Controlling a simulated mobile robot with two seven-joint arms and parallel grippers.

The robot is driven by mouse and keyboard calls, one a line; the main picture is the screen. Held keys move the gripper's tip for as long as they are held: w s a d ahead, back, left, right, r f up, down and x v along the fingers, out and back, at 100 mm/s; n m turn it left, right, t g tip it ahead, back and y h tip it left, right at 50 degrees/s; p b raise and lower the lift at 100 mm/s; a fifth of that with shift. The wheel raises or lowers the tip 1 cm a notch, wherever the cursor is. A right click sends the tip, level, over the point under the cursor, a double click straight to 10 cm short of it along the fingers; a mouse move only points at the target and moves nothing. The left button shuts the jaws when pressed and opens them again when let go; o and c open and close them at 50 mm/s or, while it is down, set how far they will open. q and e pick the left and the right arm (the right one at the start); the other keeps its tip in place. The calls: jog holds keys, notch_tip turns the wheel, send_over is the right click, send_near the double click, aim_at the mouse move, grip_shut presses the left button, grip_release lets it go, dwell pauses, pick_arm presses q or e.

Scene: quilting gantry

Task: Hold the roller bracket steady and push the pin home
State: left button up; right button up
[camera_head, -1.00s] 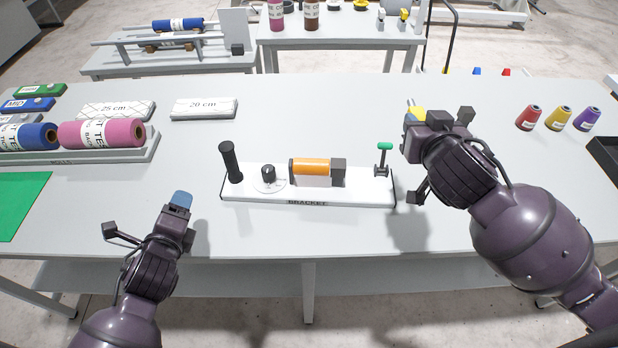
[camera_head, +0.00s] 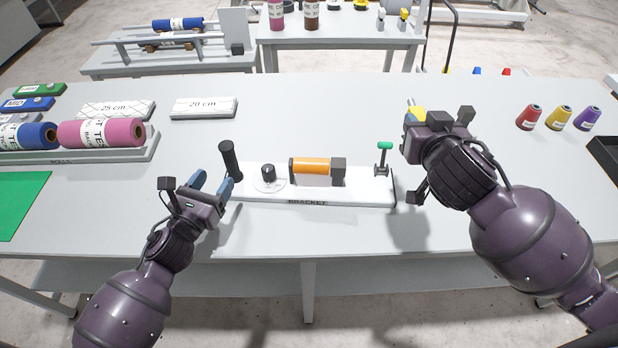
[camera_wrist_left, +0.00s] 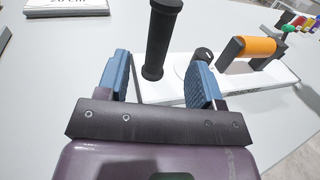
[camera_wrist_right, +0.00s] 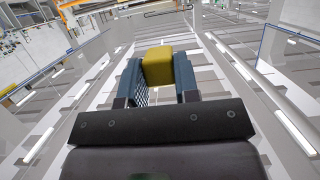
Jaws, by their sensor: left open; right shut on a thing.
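The roller bracket (camera_head: 300,194) is a white base on the table with a black upright handle (camera_head: 230,160) at its left end, a black knob (camera_head: 268,174), an orange roller (camera_head: 311,166) and a green-topped pin (camera_head: 384,152) at its right end. My left gripper (camera_head: 212,183) is open beside the black handle; in the left wrist view the handle (camera_wrist_left: 160,40) stands just beyond and between the blue fingertips, not gripped. My right gripper (camera_head: 408,116) is raised to the right of the pin, shut on a yellow block (camera_wrist_right: 158,66). How deep the pin sits I cannot tell.
Pink (camera_head: 100,132) and blue rolls lie in a tray at the left, near a green mat (camera_head: 20,203). Labelled blocks (camera_head: 204,107) lie behind the bracket. Thread cones (camera_head: 559,118) stand at the right. The table in front of the bracket is clear.

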pick_arm(q)
jog(key=shift+b+x, duration=0.95)
jog(key=shift+x, duration=4)
pick_arm(e)
jog(key=shift+f, duration=1.25)
pick_arm(q)
grip_shut()
